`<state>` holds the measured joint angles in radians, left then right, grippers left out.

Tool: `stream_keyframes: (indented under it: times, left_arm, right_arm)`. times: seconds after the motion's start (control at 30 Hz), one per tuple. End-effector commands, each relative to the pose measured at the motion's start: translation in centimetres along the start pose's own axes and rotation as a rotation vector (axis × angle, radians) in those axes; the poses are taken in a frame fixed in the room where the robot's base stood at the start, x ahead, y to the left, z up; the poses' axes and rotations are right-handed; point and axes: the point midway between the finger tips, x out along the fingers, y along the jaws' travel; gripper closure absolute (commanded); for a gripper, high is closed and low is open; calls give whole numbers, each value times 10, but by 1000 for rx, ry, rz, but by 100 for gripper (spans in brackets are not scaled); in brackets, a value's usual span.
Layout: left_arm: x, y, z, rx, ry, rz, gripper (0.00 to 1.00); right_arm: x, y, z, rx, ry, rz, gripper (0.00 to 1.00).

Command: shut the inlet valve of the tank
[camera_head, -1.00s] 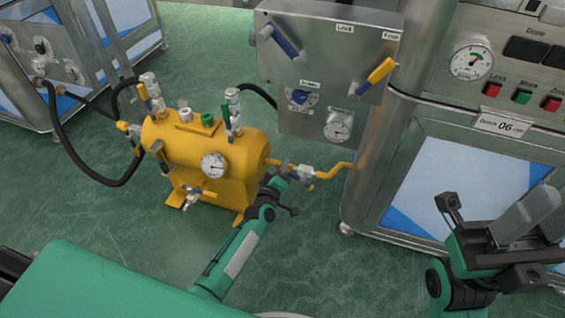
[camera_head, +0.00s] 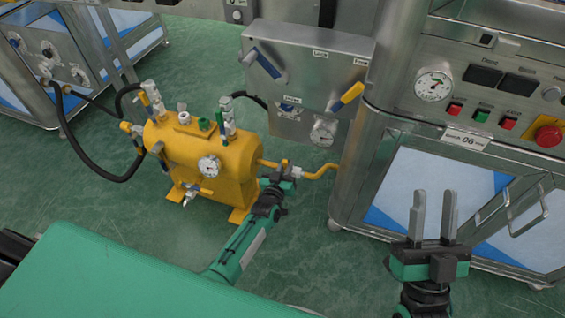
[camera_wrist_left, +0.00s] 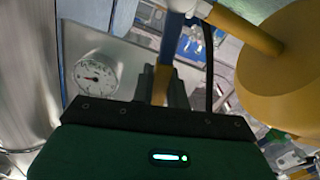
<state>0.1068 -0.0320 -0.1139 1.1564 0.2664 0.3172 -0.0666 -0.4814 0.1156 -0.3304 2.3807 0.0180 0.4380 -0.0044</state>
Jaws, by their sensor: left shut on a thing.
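The yellow tank (camera_head: 232,160) stands on the floor left of centre, with a round gauge on its front. The inlet valve (camera_head: 296,172) sits on the yellow pipe from the tank's right end. My left gripper (camera_head: 283,176) is at this valve and covers most of its lever in the head view. In the left wrist view the lever (camera_wrist_left: 172,40), blue with a yellow end, runs down between my jaws, and they are shut on it. My right gripper (camera_head: 433,210) is open and empty, fingers upright, in front of the steel cabinet.
A steel panel (camera_head: 310,60) with two levers, a knob and a gauge stands behind the tank. The cabinet (camera_head: 430,180) with gauge and buttons is on the right. A black hose (camera_head: 95,178) loops left of the tank. Green floor is free in front.

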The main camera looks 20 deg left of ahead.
Motion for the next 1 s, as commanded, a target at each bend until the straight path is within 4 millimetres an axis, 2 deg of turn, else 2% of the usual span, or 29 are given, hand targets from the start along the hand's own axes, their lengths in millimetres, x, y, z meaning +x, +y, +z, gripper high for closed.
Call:
stream_keyframes:
  times: [0.2,0.4,0.6,1.0]
  left_arm:
    - [-1,10,0,111,-3,-1,100]
    - [-1,16,2,184,-4,0,100]
    - [-1,18,3,217,-2,0,100]
    - [-1,19,4,225,-3,1,100]
  right_arm:
    - [-12,-6,31,26,-198,6,64]
    - [-22,-9,50,42,-310,8,64]
    - [-28,-11,57,49,-357,9,64]
    - [-29,-11,59,50,-365,9,64]
